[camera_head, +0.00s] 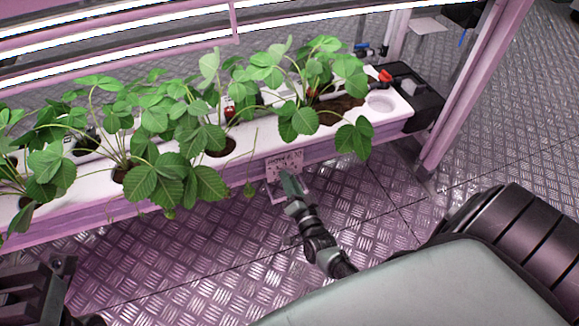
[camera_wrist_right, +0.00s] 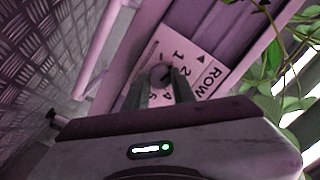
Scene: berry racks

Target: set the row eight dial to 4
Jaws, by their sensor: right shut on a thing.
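A white label plate (camera_head: 284,160) hangs on the front edge of the planter rack; its print is too small to read in the head view. In the right wrist view the plate (camera_wrist_right: 205,68) reads "ROW" with digits around a small round grey dial (camera_wrist_right: 158,73); the row number is not legible. My right gripper (camera_head: 290,184) is at the plate, and in the wrist view its two fingers (camera_wrist_right: 165,88) are shut on the dial. The fingers hide part of the scale, and I cannot tell which digit the dial points at. A dark part of my left arm shows at the lower left.
The white planter trough (camera_head: 250,148) carries several leafy strawberry plants (camera_head: 165,130), some hanging over its front near the plate. A pink rack post (camera_head: 462,90) stands to the right. The metal tread floor (camera_head: 200,255) in front is clear.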

